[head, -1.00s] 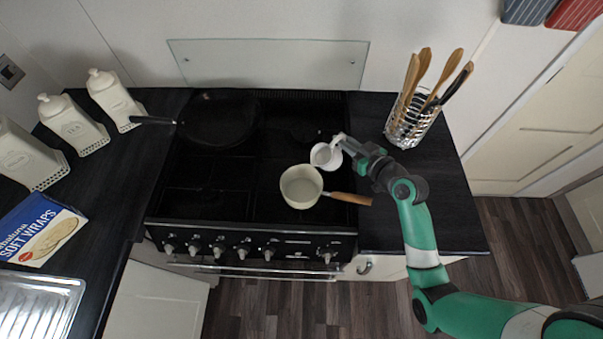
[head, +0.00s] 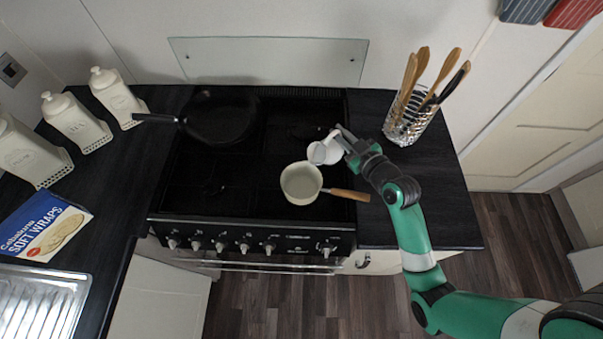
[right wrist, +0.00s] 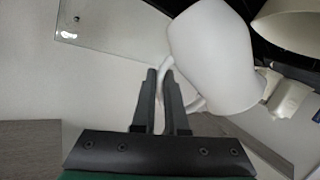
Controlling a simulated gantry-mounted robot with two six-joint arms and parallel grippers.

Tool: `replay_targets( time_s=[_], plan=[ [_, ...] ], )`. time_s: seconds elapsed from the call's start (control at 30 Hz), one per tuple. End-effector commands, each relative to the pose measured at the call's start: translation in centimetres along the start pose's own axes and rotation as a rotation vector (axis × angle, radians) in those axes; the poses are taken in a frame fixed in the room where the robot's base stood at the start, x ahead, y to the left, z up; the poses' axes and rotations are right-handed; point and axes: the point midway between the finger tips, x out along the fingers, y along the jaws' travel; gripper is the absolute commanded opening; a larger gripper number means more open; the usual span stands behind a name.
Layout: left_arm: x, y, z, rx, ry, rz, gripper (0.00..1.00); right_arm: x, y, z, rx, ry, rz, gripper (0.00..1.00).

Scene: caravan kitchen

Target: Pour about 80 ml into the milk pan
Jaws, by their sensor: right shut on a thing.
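The cream milk pan (head: 301,184) stands on the right front of the black hob, its wooden handle pointing right; it shows partly at the top right of the right wrist view (right wrist: 292,27). My right gripper (head: 340,138) is shut on the handle of a small white jug (head: 329,152). The jug is held just behind and right of the pan, above the hob, tilted with its mouth to the left. In the right wrist view the jug (right wrist: 213,58) hangs beyond the fingertips (right wrist: 162,80). I cannot make out any liquid stream. My left gripper is out of view.
A black frying pan (head: 222,118) sits at the back left of the hob. A utensil holder (head: 408,122) stands on the right counter, close to my right wrist. White canisters (head: 78,122) and a wraps box (head: 42,228) are on the left counter.

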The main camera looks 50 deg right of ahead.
Motion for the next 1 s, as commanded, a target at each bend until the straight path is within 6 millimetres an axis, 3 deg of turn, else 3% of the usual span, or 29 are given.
replay_targets(
  time_s=[1.0],
  plan=[
    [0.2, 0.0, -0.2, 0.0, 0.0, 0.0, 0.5, -0.6, -0.4, -1.9, -0.164, 0.023, 0.046, 0.0]
  ],
)
